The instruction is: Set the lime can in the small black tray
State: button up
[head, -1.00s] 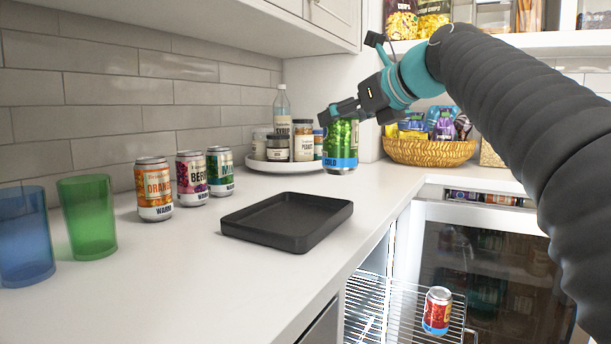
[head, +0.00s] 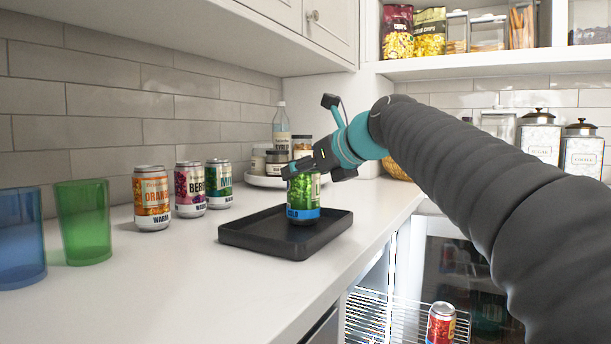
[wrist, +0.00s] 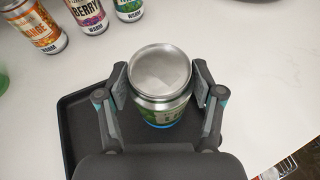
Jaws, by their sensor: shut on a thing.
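The lime can (head: 304,200) is green with a blue band at its base that reads COLD. It is upright over the right part of the small black tray (head: 250,236). Its base appears at or just above the tray floor; I cannot tell whether it touches. My gripper (head: 302,170) is shut on the can near its top. In the wrist view the two fingers hold the sides of the can (wrist: 161,75), with the tray (wrist: 78,125) beneath. The near part of the tray is hidden there by my gripper.
Orange (head: 152,198), berry (head: 190,190) and mint (head: 219,184) cans marked WARM stand behind the tray at left. Blue (head: 20,238) and green (head: 84,222) cups stand at far left. A red can (head: 441,324) is on the open cooler's wire rack. The counter in front of the tray is clear.

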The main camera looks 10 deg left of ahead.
jog(key=o, duration=1.5)
jog(key=v, duration=1.2)
jog(key=shift+w+d+r+p, duration=0.1)
jog(key=shift+r+p, duration=0.05)
jog(key=shift+p, duration=0.2)
